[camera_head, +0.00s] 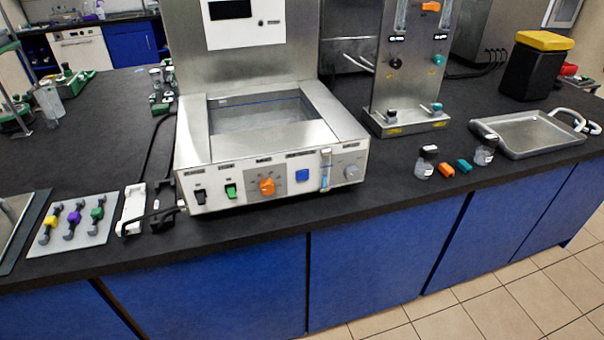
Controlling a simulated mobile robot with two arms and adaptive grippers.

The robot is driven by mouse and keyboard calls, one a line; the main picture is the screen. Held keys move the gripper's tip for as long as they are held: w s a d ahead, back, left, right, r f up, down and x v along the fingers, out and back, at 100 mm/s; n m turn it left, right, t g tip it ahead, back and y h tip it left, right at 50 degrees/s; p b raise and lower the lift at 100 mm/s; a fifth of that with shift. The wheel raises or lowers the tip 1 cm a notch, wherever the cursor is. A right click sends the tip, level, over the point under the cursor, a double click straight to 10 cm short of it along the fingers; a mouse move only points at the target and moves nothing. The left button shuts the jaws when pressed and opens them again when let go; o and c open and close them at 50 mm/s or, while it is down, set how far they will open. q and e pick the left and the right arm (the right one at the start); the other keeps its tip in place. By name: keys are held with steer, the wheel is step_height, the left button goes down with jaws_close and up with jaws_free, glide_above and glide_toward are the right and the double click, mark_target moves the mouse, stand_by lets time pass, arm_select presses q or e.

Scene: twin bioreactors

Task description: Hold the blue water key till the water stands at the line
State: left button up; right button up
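The blue square water key (302,175) is on the front panel of the steel water bath (350,128), between the orange knob (267,187) and a narrow upright sight glass (325,170). The sight glass shows some blue, but its level against any mark is too small to read. The bath's open basin (262,112) has a thin dark blue line along its back inner wall. Whether water stands at that line I cannot tell. Nothing touches the key. Neither of my grippers is in view.
Left of the bath are a plate with yellow, purple and green valves (74,222) and black cables. To the right are a steel stand (405,122), small bottles, orange and teal pieces, a metal tray (530,150) and a black bin (536,70). The bench's front edge is close.

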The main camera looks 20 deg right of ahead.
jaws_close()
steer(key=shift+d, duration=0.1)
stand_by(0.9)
